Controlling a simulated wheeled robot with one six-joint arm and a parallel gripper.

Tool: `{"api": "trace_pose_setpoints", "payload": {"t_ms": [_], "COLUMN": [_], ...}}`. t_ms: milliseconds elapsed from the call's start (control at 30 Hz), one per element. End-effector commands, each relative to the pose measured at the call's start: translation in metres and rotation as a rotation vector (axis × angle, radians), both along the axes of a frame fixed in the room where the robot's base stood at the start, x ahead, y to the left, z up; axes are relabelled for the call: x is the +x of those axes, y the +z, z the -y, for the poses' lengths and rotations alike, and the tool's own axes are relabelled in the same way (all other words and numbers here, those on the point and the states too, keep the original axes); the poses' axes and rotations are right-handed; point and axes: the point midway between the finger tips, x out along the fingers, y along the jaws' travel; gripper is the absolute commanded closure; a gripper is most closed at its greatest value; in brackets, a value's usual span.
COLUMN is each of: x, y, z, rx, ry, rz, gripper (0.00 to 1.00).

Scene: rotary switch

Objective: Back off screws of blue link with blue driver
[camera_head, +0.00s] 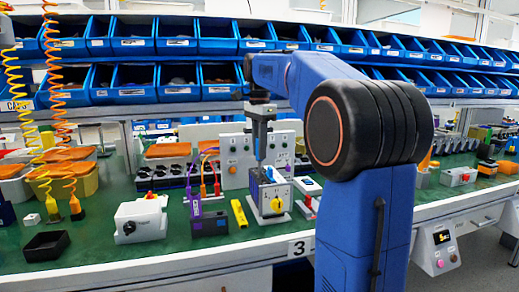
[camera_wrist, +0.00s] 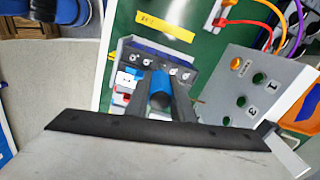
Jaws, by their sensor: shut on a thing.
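My gripper (camera_head: 261,118) is shut on the blue driver (camera_head: 259,150), which hangs upright from it above the rotary switch. The wrist view shows the blue driver (camera_wrist: 160,95) between the two dark fingers. A small blue part (camera_wrist: 131,75), perhaps the blue link, lies near a white and red part left of the fingers. The driver's tip is hidden, so I cannot tell whether it touches a screw.
A grey panel with buttons (camera_head: 240,160) stands behind. A white device (camera_head: 141,219) and black tray (camera_head: 45,246) are farther left. Green bench top shows between them.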

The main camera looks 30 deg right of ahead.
Motion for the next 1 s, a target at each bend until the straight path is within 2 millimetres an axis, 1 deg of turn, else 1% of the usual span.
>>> {"api": "trace_pose_setpoints", "payload": {"t_ms": [100,200,300,567,667,1000], "x": [-0.0002,-0.0002,-0.0002,-0.0002,-0.0003,-0.0006], "y": [-0.0006,-0.0008,-0.0010,-0.0012,-0.0012,-0.0005], "z": [0.0000,0.0000,0.0000,0.0000,0.0001,0.0003], "rx": [0.000,0.000,0.000,0.001,0.001,0.001], "ry": [0.113,0.181,0.210,0.213,0.251,0.564], "rz": [-0.001,-0.001,-0.001,-0.002,-0.002,-0.002], "gripper": [1.00,1.00,1.00,1.00,1.00,1.00]}}
